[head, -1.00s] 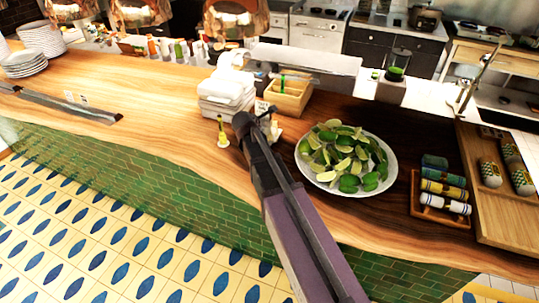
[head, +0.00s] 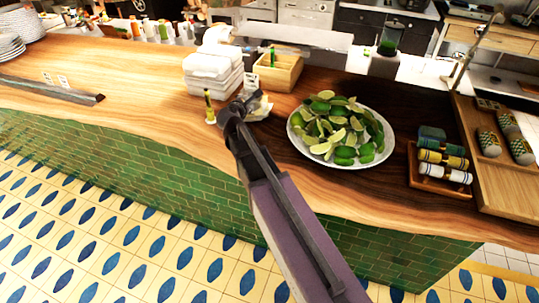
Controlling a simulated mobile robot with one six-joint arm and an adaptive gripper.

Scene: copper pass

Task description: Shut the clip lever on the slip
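My gripper (head: 240,107) is at the end of my dark arm, over the counter near the middle of the head view. It is small and seen from behind, so I cannot tell whether it is open or shut. A small pale piece with a yellowish tint (head: 262,106), possibly the slip in its clip, lies just right of the gripper and is partly hidden by it. I cannot make out a lever. Two small white slips (head: 64,81) also stand by a dark metal rail (head: 60,91) at the left.
A small yellow-green bottle (head: 209,106) stands just left of the gripper. White stacked boxes (head: 212,76) and a wooden box (head: 280,72) are behind it. A plate of limes (head: 297,145) and a tray of rolls (head: 424,184) are to the right.

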